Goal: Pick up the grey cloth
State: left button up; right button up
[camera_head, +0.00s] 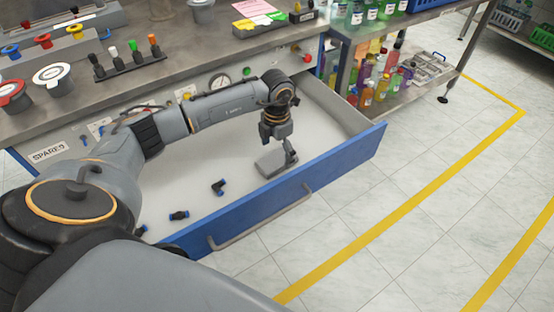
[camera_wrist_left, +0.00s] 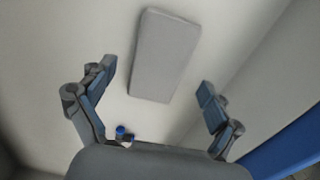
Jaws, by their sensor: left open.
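The grey cloth (camera_head: 270,165) lies as a flat, folded rectangle on the white floor of the open drawer, near its right end. In the left wrist view the cloth (camera_wrist_left: 165,55) appears as a pale grey slab, beyond and between the fingertips. My left gripper (camera_head: 279,145) points down into the drawer, over the cloth. In the left wrist view the gripper (camera_wrist_left: 157,78) has its fingers spread wide with nothing between them. I cannot tell the exact gap to the cloth. My right gripper is not in view.
The blue-fronted drawer (camera_head: 345,160) walls the cloth in. Small black-and-blue fittings (camera_head: 218,187) lie left of it. The workbench (camera_head: 190,50) stands behind, and a shelf with bottles (camera_head: 382,88) is at the right. The tiled floor (camera_head: 400,200) is clear.

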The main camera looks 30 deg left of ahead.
aim_at(277, 159)
pick_arm(q)
notch_tip(277, 159, down, 2)
jog(key=shift+f, duration=0.25)
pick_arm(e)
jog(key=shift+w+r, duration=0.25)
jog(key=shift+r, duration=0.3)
pick_arm(q)
jog(key=c, duration=1.1)
jog(key=shift+r, duration=0.15)
jog(key=shift+r, duration=0.35)
notch_tip(277, 159, up, 9)
jog(key=p, duration=0.1)
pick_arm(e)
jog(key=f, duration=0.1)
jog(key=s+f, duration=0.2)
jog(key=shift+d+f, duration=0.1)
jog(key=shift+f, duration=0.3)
